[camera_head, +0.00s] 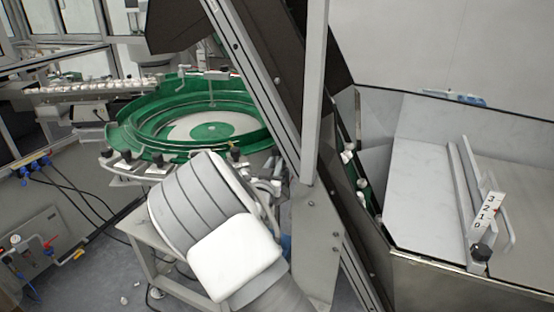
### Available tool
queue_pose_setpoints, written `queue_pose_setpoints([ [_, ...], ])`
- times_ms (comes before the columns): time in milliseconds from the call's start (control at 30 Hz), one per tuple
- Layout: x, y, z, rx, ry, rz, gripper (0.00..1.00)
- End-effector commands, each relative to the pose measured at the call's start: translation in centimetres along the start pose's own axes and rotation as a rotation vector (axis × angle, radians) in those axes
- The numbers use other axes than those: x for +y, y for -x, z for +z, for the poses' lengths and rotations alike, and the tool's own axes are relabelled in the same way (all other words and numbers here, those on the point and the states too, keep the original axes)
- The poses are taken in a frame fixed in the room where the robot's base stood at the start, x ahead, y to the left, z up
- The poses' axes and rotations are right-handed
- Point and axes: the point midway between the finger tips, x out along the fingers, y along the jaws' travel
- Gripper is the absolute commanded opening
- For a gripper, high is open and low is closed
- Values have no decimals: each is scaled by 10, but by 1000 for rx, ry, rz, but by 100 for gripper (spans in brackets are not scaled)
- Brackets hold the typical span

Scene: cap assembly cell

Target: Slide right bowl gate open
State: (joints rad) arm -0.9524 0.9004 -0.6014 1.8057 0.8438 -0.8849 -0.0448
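A grey upright gate plate (466,190) stands across the light metal trough at the right; it looks like the bowl gate, though I cannot be sure. A white number scale (486,212) marked 3, 2, 1, 0 sits at its near end. A black knob (481,252) is below the scale, by the trough's near wall. How far the gate is open cannot be told. A green round bowl (190,112) stands at the left centre. My gripper is not in view; only a thick white and grey part of my arm shows in front of the bowl.
A slanted dark and metal frame (270,90) with an upright post (314,100) stands between the bowl and the trough. The trough's near metal wall (430,285) runs along the lower right. Cables (75,190) and a valve panel (35,245) are at the lower left.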

Motion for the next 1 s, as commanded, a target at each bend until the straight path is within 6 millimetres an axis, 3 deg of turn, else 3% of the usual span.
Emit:
queue_pose_setpoints([
  [233, 1, -27, 0, 0, 0, 1, 24],
  [600, 0, -32, 0, 0, 0, 0, 24],
  [733, 0, -31, 0, 0, 0, 0, 0],
  [1000, 0, -31, 0, 0, 0, 0, 0],
])
